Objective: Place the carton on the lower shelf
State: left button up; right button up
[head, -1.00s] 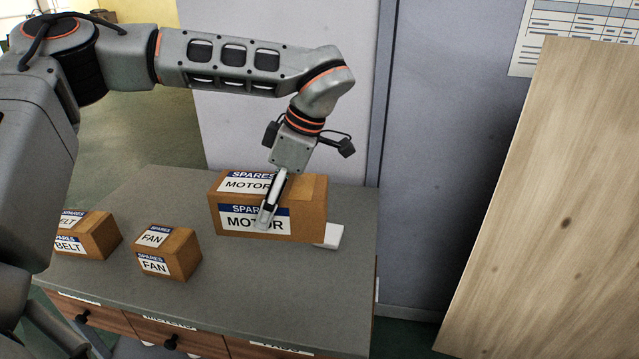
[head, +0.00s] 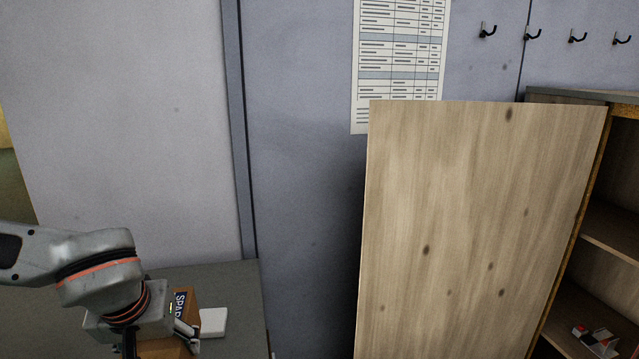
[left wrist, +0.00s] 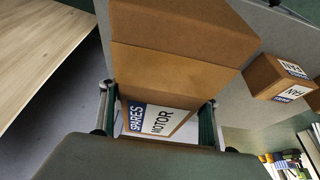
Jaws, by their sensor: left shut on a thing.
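The carton is a brown box labelled SPARES MOTOR. In the left wrist view the carton (left wrist: 180,40) sits between the two fingers of my left gripper (left wrist: 157,115), which is shut on it. In the head view only part of the carton (head: 187,303) shows at the bottom left, beside my left gripper (head: 160,338); the rest is hidden or cut off. I cannot tell whether it is clear of the counter. The lower shelf (head: 567,322) is inside a wooden cabinet at the far right and is partly cut off. My right gripper is out of view.
An open wooden door (head: 470,230) stands between the counter (head: 236,290) and the cabinet's inside. An upper shelf (head: 612,235) is above the lower one. Small red and grey things (head: 597,340) lie on the lower shelf. A white block (head: 213,322) and a FAN carton (left wrist: 280,78) are near.

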pick_arm(q)
jog(key=shift+s+d+m+h, duration=0.25)
jog(key=shift+s+d+m, duration=0.1)
jog(key=shift+d+m, duration=0.25)
jog(key=shift+s+d+m+h, duration=0.25)
jog(key=shift+s+d+m, duration=0.1)
jog(key=shift+m, duration=0.35)
jog(key=shift+f, duration=0.15)
